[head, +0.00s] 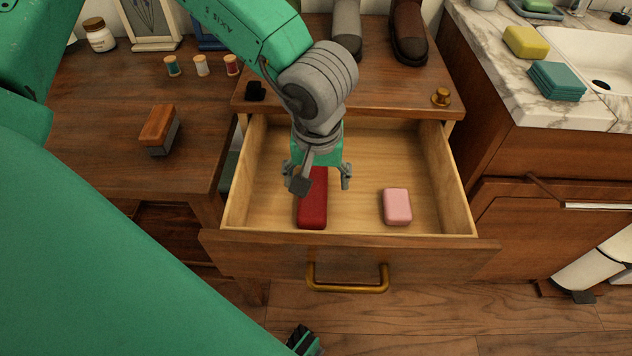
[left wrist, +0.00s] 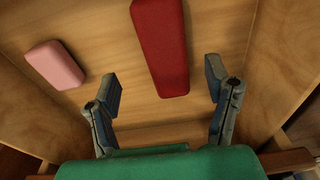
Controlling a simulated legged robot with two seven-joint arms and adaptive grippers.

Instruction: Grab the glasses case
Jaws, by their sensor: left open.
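A long red case (head: 313,212), which looks like the glasses case, lies in the open drawer (head: 460,208), left of the middle. Its far end is partly hidden behind my left gripper (head: 321,181). The red case also shows in the left wrist view (left wrist: 161,45), at the top centre. My left gripper is open and empty over the drawer, fingers pointing down. In the left wrist view its two fingers (left wrist: 164,84) stand apart, with the near end of the red case between and beyond their tips. No contact with the case is visible.
A smaller pink block (head: 397,207) lies in the drawer, right of the red case. The drawer walls rise around both, with bare wood between them. A brass knob (head: 441,97) and dark shoes (head: 408,32) stand on the top behind. A brush (head: 159,130) lies left.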

